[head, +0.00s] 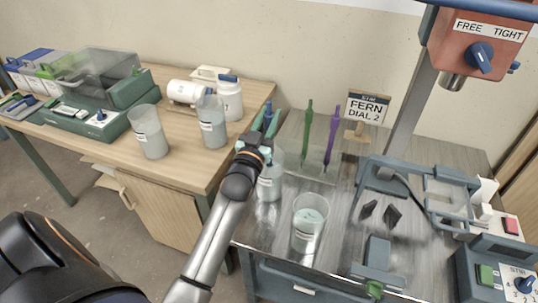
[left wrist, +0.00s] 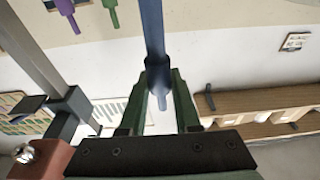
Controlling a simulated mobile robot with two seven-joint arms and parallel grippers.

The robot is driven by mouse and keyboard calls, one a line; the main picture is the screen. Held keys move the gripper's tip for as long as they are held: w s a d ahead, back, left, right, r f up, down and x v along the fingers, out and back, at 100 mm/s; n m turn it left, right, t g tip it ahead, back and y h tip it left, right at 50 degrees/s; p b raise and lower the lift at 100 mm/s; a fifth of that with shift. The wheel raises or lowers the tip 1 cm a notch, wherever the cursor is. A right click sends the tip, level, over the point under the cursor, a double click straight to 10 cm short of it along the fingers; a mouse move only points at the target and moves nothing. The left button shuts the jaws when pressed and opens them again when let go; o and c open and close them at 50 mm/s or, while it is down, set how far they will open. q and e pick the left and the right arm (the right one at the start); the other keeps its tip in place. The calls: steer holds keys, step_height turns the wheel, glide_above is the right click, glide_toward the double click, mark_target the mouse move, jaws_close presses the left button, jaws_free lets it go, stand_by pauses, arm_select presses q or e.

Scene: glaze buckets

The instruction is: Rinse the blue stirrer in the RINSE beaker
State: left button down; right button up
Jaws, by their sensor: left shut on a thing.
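My left gripper (head: 268,135) is shut on the blue stirrer (head: 273,121), above the left part of the metal bench. In the left wrist view the blue stirrer (left wrist: 153,40) stands between the two green fingers (left wrist: 160,95). Just below the gripper in the head view is a clear beaker (head: 269,186) with pale liquid and a label too small to read. Another clear beaker (head: 310,222) with pale green liquid stands to its right. I cannot tell which is the RINSE beaker, or whether the stirrer's lower end is inside one. My right gripper is not in view.
A green stirrer (head: 307,130) and a purple stirrer (head: 331,137) hang upright behind the beakers, near a FERN DIAL 2 sign (head: 367,107). A grey frame (head: 418,180) stands at right. The wooden table (head: 180,170) at left holds two cloudy beakers and white bottles.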

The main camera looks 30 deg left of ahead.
mark_target(269, 102)
arm_select(q)
steer(key=shift+r+p, duration=3.45)
steer(key=shift+r, duration=1.95)
steer(key=shift+r, duration=2)
